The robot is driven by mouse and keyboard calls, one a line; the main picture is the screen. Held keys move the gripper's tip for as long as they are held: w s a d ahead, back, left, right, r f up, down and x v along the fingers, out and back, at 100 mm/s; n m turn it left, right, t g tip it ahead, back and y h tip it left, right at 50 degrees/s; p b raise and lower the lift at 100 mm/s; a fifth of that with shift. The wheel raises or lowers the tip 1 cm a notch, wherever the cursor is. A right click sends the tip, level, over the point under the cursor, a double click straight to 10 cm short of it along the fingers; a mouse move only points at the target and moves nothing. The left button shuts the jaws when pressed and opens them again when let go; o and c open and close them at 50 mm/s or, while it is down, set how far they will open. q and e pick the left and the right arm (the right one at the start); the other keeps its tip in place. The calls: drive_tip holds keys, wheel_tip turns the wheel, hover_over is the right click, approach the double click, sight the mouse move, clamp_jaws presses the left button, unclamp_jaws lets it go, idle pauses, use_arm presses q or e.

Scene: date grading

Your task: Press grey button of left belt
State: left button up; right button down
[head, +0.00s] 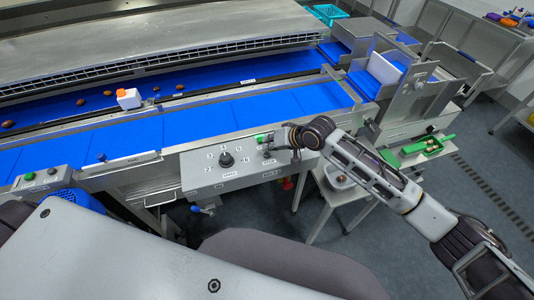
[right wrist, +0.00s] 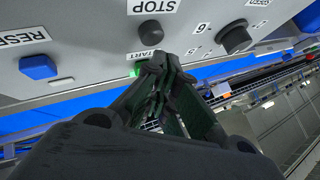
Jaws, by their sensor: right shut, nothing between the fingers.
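A control panel (head: 215,180) sits on the front of the blue belt (head: 205,120). In the right wrist view its dark grey button (right wrist: 150,33) is under the STOP label, and a green button (right wrist: 134,70) is partly behind my fingertips. My right gripper (head: 277,139) is shut and empty at the panel's right end, and it shows in the right wrist view (right wrist: 160,66). Its tips are close to both buttons; I cannot tell whether they touch. In the head view the grey button is hidden by the gripper. My left gripper is not in view.
A black speed knob (head: 226,158) and a blue RESET button (right wrist: 38,66) flank the buttons. A smaller button box (head: 42,180) is at the far left. A green tray (head: 425,146) is right.

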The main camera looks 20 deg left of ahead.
sight(268, 153)
drive_tip(key=shift+f, duration=0.4)
drive_tip(key=shift+f, duration=0.55)
idle(1.5)
drive_tip(key=shift+r+p, duration=0.15)
drive_tip(key=shift+p, duration=0.2)
drive_tip(key=shift+r+p, duration=0.8)
drive_tip(key=shift+p, duration=0.1)
drive_tip(key=shift+r, duration=0.1)
wheel_tip(268, 153, up, 2)
drive_tip(key=p, duration=0.2)
drive_tip(key=shift+r+p, duration=0.25)
drive_tip(key=shift+p, duration=0.1)
drive_tip(key=shift+r, duration=1.15)
drive_tip(key=shift+s, duration=0.2)
